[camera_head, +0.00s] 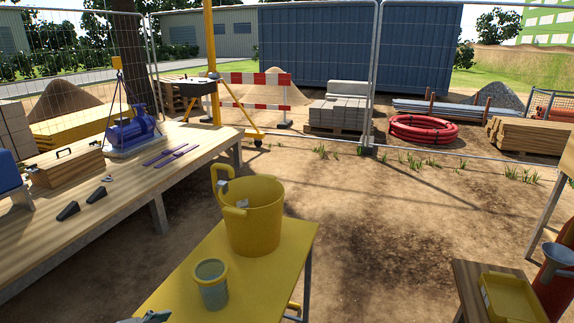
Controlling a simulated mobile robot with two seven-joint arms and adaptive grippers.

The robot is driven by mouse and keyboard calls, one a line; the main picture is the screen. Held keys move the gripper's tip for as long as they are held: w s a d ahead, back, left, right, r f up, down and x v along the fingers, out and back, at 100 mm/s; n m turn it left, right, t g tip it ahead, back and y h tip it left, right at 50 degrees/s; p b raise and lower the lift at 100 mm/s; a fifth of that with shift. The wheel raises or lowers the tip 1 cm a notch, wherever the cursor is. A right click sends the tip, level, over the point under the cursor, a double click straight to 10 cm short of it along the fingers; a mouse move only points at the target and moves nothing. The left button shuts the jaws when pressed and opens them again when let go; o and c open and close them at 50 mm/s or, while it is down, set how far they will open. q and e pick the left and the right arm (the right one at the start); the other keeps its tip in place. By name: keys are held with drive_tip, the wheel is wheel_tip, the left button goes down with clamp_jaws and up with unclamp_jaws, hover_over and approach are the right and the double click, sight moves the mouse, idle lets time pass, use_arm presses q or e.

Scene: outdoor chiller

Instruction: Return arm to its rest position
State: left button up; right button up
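Neither of my grippers can be made out in the head view, and no arm of mine is clearly visible. A yellow bucket (254,228) with a raised loop handle stands upright on the yellow table (285,250). Small grey-white pieces show at its handle and rim; I cannot tell what they are. A yellow-rimmed cup (212,291) with a greyish body stands in front of the bucket. A small grey-teal piece (150,317) is cut off by the bottom edge, and I cannot tell what it belongs to.
A long wooden workbench (120,195) at the left holds a blue pump (130,133), a wooden box (66,166), purple strips and dark wedges. A yellow tray (512,298) lies on a low stand at bottom right, beside a red container (554,290). Open dirt lies between.

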use_arm(q)
drive_tip(key=s+a+f+g+y, duration=0.2)
drive_tip(key=s+a+f+y, duration=0.55)
drive_tip(key=s+a, duration=0.6)
drive_tip(key=d+f+n+t+h, duration=0.3)
drive_tip(key=d+f+h, duration=0.4)
drive_tip(key=d+f, duration=0.6)
wheel_tip(320, 180, down, 5)
drive_tip(key=shift+w+d+r, duration=0.2)
drive_tip(key=shift+w+d, duration=0.05)
drive_tip(key=shift+w, duration=0.05)
